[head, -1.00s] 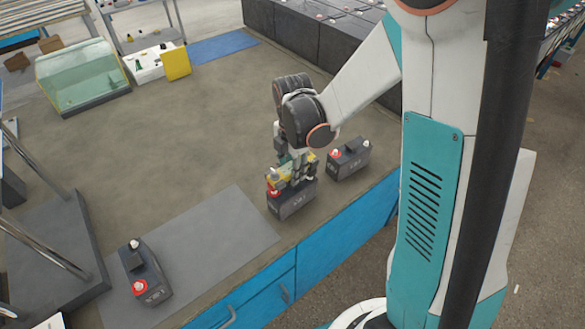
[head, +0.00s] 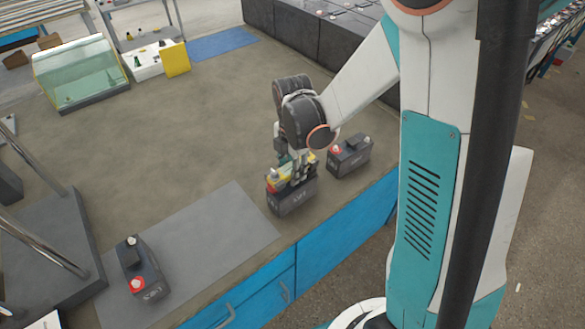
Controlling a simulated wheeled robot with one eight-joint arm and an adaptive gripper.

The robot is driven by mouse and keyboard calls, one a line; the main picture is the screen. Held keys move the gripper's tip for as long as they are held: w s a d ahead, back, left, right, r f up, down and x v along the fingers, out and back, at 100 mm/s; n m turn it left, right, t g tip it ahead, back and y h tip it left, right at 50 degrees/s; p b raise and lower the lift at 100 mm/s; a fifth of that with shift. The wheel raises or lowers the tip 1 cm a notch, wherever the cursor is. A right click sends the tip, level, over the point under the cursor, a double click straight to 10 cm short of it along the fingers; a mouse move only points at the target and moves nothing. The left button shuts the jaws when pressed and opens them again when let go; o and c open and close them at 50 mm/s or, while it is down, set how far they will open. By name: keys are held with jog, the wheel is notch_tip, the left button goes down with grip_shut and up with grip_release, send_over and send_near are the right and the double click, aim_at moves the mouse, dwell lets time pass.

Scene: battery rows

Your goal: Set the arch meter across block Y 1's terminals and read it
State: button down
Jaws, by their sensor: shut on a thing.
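My gripper (head: 292,172) points down at the table's front edge and is shut on the yellow arch meter (head: 279,177), partly hidden by the fingers. The meter is at the top of a dark battery block (head: 292,200) with a red terminal at its left end. I cannot tell whether the meter's feet touch both terminals, and its reading does not show. The block's white label is too small to read surely. A similar block (head: 349,156) stands just to the right, and another block (head: 143,270) stands on the grey mat at the left.
The grey mat (head: 215,230) lies on the brown tabletop (head: 185,130), clear in its middle. A glass-topped case (head: 80,75) and a white tray with a yellow panel (head: 176,60) stand at the back. A dark stand with metal rails (head: 60,250) is at the left.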

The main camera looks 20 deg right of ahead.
jog(key=shift+f, duration=0.25)
jog(key=c, duration=1.1)
grip_release()
jog(key=shift+o, duration=0.2)
jog(key=shift+r, duration=0.1)
notch_tip(320, 180, up, 12)
jog(key=s+r+m+t, duration=0.3)
jog(key=s+m, duration=0.4)
jog(key=m, duration=0.4)
jog(key=s+r+m+t, duration=0.3)
jog(key=s+m, duration=0.5)
jog(key=m, duration=0.3)
jog(key=shift+r+t, duration=0.4)
jog(key=shift+t, duration=0.2)
